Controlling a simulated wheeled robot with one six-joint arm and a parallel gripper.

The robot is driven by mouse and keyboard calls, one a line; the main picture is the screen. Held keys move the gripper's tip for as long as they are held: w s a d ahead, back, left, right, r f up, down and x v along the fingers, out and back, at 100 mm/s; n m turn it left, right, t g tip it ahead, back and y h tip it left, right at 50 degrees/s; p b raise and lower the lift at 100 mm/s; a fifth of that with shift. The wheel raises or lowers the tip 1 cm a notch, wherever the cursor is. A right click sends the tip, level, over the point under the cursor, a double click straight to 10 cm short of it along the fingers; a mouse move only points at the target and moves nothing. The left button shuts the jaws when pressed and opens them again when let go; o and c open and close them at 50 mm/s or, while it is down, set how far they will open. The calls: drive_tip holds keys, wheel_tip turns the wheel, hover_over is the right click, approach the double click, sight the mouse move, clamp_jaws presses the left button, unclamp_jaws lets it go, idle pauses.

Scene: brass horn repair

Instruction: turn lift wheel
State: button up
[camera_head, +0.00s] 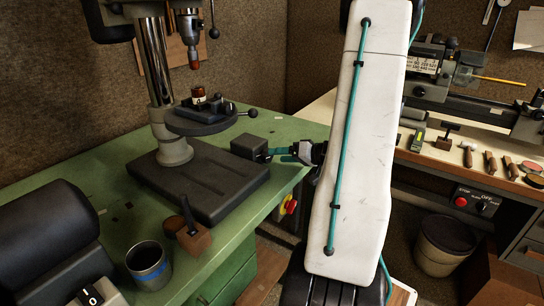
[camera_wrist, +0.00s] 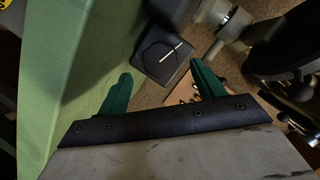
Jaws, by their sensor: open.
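A drill press stands on the green bench, with a steel column (camera_head: 155,60) and a round dark table (camera_head: 205,121). I cannot pick out a lift wheel for certain; a short lever with a black ball end (camera_head: 252,113) sticks out at the table's right. My gripper (camera_head: 270,155) is open, its teal fingers pointing left beside a dark block (camera_head: 248,147) at the edge of the press base. In the wrist view, the open fingers (camera_wrist: 161,73) have a dark block (camera_wrist: 163,57) with a pale line ahead between them. Nothing is held.
The dark press base (camera_head: 200,182) lies below the round table. A brown-handled tool (camera_head: 192,235) and a dark cup (camera_head: 149,264) stand nearer on the green bench (camera_head: 95,180). A red and yellow button (camera_head: 290,205) is on the bench's side. A bucket (camera_head: 442,247) stands on the floor at right.

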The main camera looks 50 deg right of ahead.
sight(266, 155)
drive_tip(key=x, duration=0.4)
drive_tip(key=c, duration=1)
drive_tip(key=shift+m+y, duration=0.6)
drive_tip(key=shift+m, duration=0.6)
drive_tip(key=o, duration=1)
